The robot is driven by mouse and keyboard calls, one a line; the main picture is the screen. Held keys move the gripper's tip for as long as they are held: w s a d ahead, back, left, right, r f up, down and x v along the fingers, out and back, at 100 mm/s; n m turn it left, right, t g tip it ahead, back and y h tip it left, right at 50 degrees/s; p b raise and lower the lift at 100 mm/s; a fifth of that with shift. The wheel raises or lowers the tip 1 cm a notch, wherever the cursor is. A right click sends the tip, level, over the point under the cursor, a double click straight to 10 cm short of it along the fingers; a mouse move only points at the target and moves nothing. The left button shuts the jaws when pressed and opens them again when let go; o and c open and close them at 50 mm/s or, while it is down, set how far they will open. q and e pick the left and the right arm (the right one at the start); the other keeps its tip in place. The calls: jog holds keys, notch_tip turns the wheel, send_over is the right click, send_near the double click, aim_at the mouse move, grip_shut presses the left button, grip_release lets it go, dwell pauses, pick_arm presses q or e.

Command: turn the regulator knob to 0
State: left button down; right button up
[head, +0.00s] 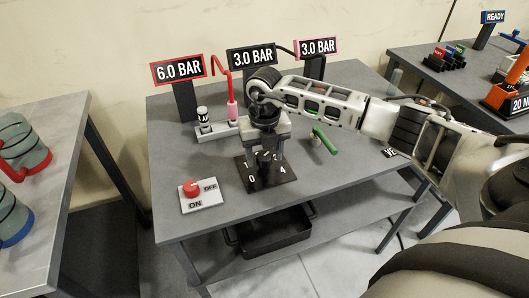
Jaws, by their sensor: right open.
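The regulator knob (265,160) is a small dark knob on a black dial plate (286,169) on the grey workbench. The numbers 0, 1 and 4 show on the plate; other marks are partly hidden by my gripper. My right gripper (265,152) points down at the knob. Its jaws are open, with one finger to each side of the knob's upper part. I cannot tell whether the fingers touch it. Where the knob points is hard to make out. My left gripper is not in view.
Signs reading 6.0 BAR (178,69), 3.0 BAR (251,56) and 3.0 BAR (318,47) stand behind. A green-handled valve (325,140) is to the right. The bench front is clear.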

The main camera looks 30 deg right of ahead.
jog(key=c, duration=1)
